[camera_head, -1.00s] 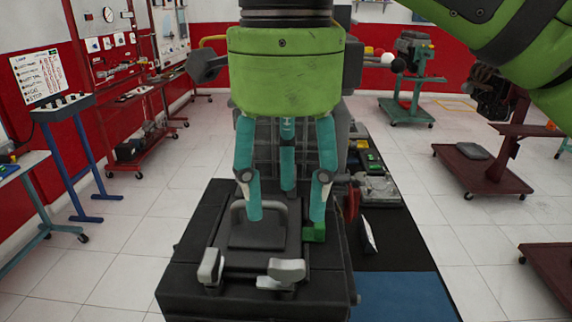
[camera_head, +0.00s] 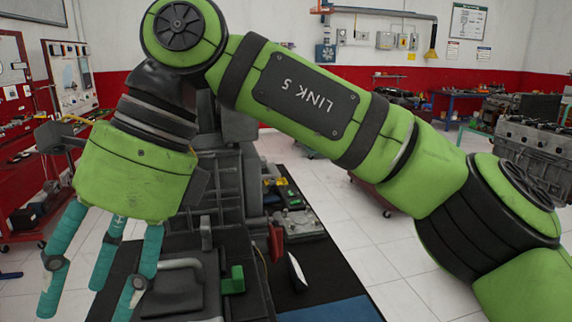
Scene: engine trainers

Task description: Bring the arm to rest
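My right arm (camera_head: 305,98), green with dark joints, comes in from the right and reaches across the view to the left. Its gripper (camera_head: 92,298) hangs at the lower left with teal fingers pointing down. The fingers are spread apart and nothing shows between them. The gripper is left of the black engine stand (camera_head: 255,285), and its right finger overlaps the stand in the view. I cannot tell how high above it the fingertips are. My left gripper is not in view.
A green block (camera_head: 232,280) and a grey handle (camera_head: 180,264) are on the stand. A dark table with parts (camera_head: 297,224) lies just behind it. An engine (camera_head: 535,150) stands at far right.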

